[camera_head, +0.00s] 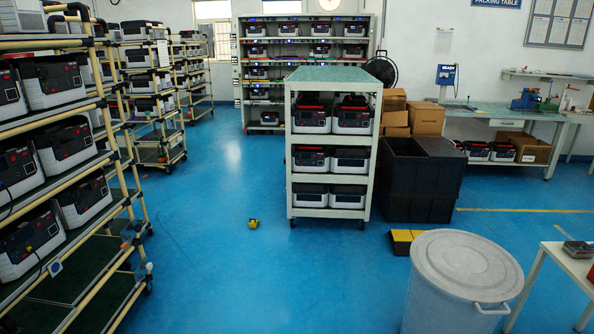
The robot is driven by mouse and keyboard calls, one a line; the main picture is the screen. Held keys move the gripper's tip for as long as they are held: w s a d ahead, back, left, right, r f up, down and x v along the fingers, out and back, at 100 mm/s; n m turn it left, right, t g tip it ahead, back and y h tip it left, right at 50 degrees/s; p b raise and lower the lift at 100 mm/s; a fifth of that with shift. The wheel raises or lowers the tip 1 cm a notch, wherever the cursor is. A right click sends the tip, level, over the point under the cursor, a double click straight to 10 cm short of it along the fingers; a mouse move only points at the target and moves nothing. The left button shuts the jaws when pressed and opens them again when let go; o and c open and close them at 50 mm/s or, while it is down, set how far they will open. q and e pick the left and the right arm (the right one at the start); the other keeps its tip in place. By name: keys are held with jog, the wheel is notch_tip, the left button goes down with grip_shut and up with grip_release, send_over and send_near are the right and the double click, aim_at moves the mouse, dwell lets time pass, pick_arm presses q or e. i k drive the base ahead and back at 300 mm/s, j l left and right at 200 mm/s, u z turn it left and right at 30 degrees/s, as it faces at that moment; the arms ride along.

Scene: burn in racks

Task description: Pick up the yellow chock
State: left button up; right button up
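A small yellow chock (254,224) lies on the blue floor near the middle of the camera_head view. It sits a little left of the wheeled rack and apart from it. A larger yellow and black object (404,241) lies on the floor to the right, beside the dark crates; I cannot tell exactly what it is. Neither of my grippers shows in this view.
A wheeled rack (330,140) with black and white units stands behind the chock. Beige-framed racks (119,170) line the left. Dark crates (420,180), a lidded bin (462,285) and a table (560,262) stand right. The blue floor (260,285) in front is clear.

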aim_at(254, 224)
jog(key=i+j, duration=1.35)
jog(key=i, duration=0.15)
jog(key=i+j, duration=0.1)
jog(key=i, duration=0.7)
jog(key=i+j, duration=0.1)
jog(key=i, duration=0.7)
jog(key=i+j, duration=0.25)
jog(key=i, duration=0.3)
jog(key=i+j+z, duration=0.1)
jog(key=i, duration=0.4)
jog(key=i+j, duration=0.35)
jog(key=i, duration=0.15)
